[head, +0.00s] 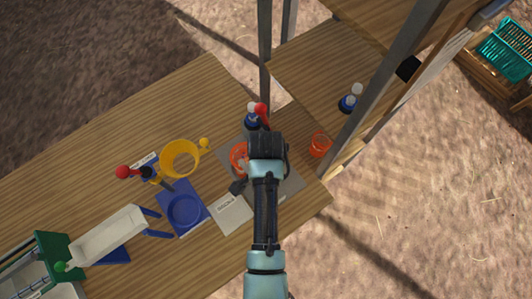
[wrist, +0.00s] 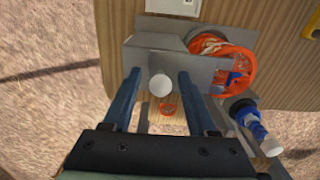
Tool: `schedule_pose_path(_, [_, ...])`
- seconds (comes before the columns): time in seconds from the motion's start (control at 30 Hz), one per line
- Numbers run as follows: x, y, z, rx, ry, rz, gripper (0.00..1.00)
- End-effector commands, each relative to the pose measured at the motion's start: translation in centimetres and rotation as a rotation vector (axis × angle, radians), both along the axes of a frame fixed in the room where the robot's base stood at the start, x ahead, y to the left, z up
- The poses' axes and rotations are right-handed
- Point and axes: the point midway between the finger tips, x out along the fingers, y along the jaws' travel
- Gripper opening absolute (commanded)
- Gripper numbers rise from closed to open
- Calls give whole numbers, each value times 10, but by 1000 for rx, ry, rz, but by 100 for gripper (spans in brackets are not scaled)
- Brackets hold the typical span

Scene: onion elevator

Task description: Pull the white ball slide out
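In the wrist view, the white ball (wrist: 160,85) sits at the front of a grey metal slide housing (wrist: 168,64). My gripper (wrist: 158,74) is open, with one finger on each side of the ball. Gaps show between the ball and both fingers, so it is not gripped. The grey metal base (head: 292,182) shows in the head view beside my arm, but my wrist hides the ball there. An orange-red bowl (wrist: 237,68) is right of the housing; it also shows in the head view (head: 238,158).
A blue-and-white bottle (wrist: 247,118) stands close to my right finger. An orange cup (head: 319,145) is near the table's right edge. A yellow bowl (head: 180,158), a blue dish (head: 184,212) and a white chute (head: 108,236) are to the left. A grey post (head: 365,125) rises at right.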

Motion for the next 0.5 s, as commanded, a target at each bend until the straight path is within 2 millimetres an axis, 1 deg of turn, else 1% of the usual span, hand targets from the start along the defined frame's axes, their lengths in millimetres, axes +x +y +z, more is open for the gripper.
schedule_pose_path(0.03, [0, 0, 0, 0, 0, 0, 47])
schedule_pose_path(0.17, [0, 0, 0, 0, 0, 0, 24])
schedule_pose_path(0.2, [0, 0, 0, 0, 0, 0, 16])
schedule_pose_path(0.3, [0, 0, 0, 0, 0, 0, 0])
schedule_pose_path(0.5, [0, 0, 1, 0, 0, 0, 0])
